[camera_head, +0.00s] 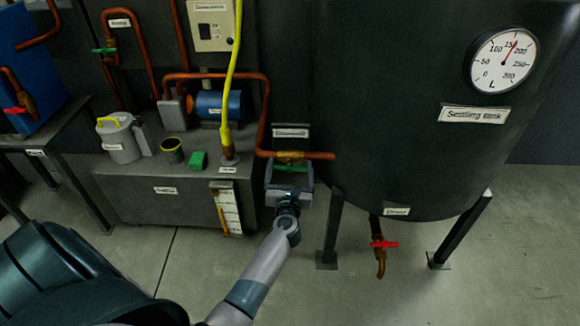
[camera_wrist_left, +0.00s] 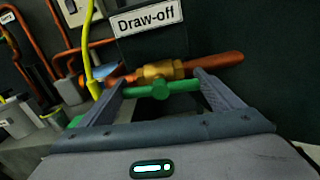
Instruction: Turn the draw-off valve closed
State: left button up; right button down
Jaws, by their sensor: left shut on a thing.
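The draw-off valve has a brass body (camera_wrist_left: 160,70) on a copper pipe (camera_wrist_left: 222,61), under a white "Draw-off" label (camera_wrist_left: 150,18). Its green handle (camera_wrist_left: 161,89) is a bar with a round hub, lying nearly along the pipe. The handle also shows in the head view (camera_head: 291,168), left of the settling tank. My left gripper (camera_head: 290,172) is at the valve, with its two fingers on either side of the hub, shut on the handle. The handle's ends are partly hidden by the fingers. My right gripper is not in view.
The dark settling tank (camera_head: 400,120) stands close on the right, with a gauge (camera_head: 502,60) and a red-handled drain tap (camera_head: 383,244) below. A yellow hose (camera_head: 232,80) rises from the grey tank (camera_head: 165,190) on the left. Floor at lower right is clear.

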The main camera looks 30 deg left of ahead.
pick_arm(q)
jog(key=shift+r+m+p, duration=0.1)
jog(key=shift+m+p, duration=0.5)
jog(key=shift+m, duration=0.3)
jog(key=shift+d+m, duration=0.1)
jog(key=shift+m, duration=0.2)
jog(key=m+p, duration=0.4)
jog(key=m, duration=0.2)
jog(key=shift+w, duration=0.1)
jog(key=m+p, duration=0.1)
jog(key=m, duration=0.2)
jog(key=m+p, duration=0.2)
jog(key=m, duration=0.2)
jog(key=shift+d+f, duration=0.1)
jog(key=shift+f, duration=0.1)
jog(key=shift+f+m+p, duration=0.1)
jog(key=shift+m+p, duration=0.2)
jog(key=shift+m, duration=0.4)
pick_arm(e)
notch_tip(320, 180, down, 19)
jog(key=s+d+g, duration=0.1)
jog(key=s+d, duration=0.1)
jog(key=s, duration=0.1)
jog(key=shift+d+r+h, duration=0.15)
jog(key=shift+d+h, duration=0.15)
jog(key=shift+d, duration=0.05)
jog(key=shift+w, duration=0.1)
pick_arm(q)
jog(key=o, duration=0.9)
